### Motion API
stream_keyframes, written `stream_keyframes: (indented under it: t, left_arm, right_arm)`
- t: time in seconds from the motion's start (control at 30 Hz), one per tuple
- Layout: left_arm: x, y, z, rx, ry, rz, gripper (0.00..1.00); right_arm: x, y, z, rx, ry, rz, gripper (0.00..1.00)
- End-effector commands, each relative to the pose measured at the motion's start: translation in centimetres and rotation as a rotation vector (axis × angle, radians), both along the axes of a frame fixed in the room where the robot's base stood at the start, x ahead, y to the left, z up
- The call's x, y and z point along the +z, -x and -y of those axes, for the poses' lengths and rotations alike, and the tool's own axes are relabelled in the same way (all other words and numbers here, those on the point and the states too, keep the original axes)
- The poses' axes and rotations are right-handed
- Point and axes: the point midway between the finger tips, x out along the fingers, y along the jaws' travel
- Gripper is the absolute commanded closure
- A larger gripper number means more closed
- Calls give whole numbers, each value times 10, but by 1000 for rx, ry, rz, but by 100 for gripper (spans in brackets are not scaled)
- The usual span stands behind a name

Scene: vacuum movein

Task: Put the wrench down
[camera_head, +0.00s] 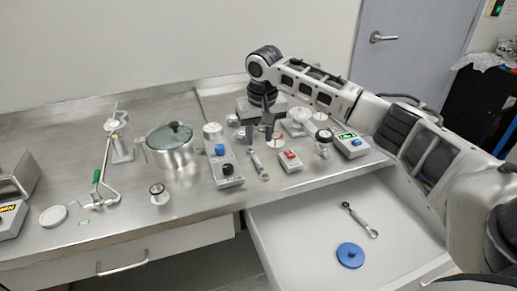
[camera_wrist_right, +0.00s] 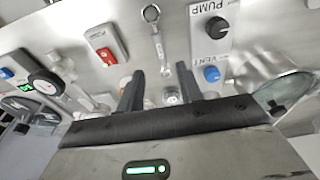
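A metal wrench (camera_head: 258,165) lies on the steel bench between the pump and vent control box (camera_head: 227,170) and the red switch box (camera_head: 290,161). The wrench also shows in the right wrist view (camera_wrist_right: 158,42), beyond my fingertips. My right gripper (camera_head: 268,125) is above the bench, behind the wrench, with its fingers pointing down. In the wrist view the right gripper (camera_wrist_right: 160,70) has its two fingers apart, with nothing held between them. A second wrench-like tool (camera_head: 361,219) lies in the open drawer (camera_head: 300,235). My left gripper is not in view.
A lidded steel pot (camera_head: 171,147) and a small gauge (camera_head: 159,193) stand left of the control box. A gauge (camera_head: 323,142) and a green-display box (camera_head: 350,145) stand at the right. A blue disc (camera_head: 350,255) lies in the drawer.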

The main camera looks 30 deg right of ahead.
Motion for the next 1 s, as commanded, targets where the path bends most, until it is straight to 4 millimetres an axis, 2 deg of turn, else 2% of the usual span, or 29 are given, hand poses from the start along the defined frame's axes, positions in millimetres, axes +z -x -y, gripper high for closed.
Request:
stream_keyframes:
  t: [0.1,0.23,0.63,0.83,1.0]
  left_arm:
    - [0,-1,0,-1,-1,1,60]
    - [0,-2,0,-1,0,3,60]
    - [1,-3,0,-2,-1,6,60]
    - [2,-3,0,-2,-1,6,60]
    - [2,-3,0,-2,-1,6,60]
  right_arm:
    - [20,2,-1,1,0,2,64]
    - [32,5,-1,0,0,0,64]
    - [35,6,-1,0,1,-1,64]
    - [22,4,-1,0,0,-4,64]
    - [-8,0,0,-1,1,-5,64]
